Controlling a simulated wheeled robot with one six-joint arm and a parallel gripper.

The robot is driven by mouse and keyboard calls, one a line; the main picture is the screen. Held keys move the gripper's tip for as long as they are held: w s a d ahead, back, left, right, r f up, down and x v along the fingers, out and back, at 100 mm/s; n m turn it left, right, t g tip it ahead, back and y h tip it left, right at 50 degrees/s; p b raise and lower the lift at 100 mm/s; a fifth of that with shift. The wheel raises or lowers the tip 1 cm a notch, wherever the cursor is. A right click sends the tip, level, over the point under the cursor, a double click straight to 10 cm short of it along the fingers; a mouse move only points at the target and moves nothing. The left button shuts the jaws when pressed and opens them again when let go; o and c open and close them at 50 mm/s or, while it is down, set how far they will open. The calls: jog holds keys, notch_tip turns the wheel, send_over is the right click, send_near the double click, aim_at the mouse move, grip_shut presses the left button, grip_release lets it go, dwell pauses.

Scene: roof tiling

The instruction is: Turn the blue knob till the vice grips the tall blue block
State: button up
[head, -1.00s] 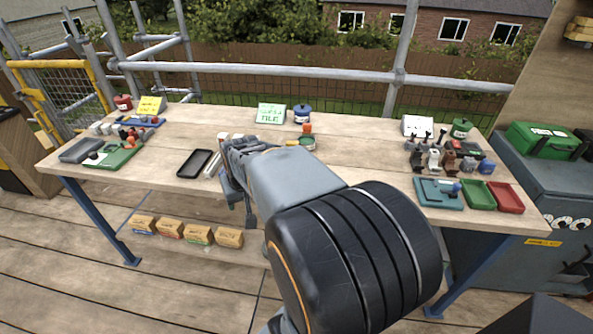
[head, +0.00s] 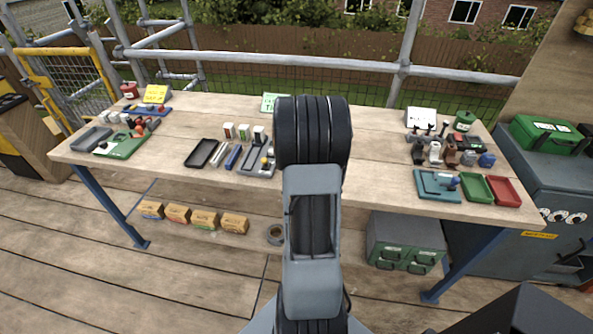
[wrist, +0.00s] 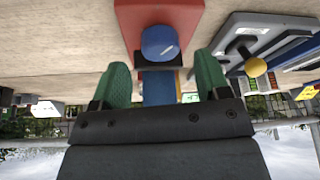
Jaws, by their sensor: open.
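In the wrist view, a red vice body (wrist: 185,14) stands at the top centre with a round blue knob (wrist: 160,43) on its near face. A blue block (wrist: 158,88) shows below the knob, partly hidden by my gripper; I cannot tell whether the vice jaws touch it. My gripper (wrist: 162,70) is open, its two green fingers on either side of the blue block and just short of the knob, holding nothing. In the head view my arm hides the gripper and the vice.
A grey fixture with a yellow ball knob (wrist: 256,67) stands right of the vice in the wrist view. In the head view, a black tray (head: 202,153) lies to the left on the bench, and a teal fixture (head: 437,186) and red tray (head: 504,191) to the right.

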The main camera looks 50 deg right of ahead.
jog(key=shift+x, duration=1.8)
jog(key=shift+c, duration=0.5)
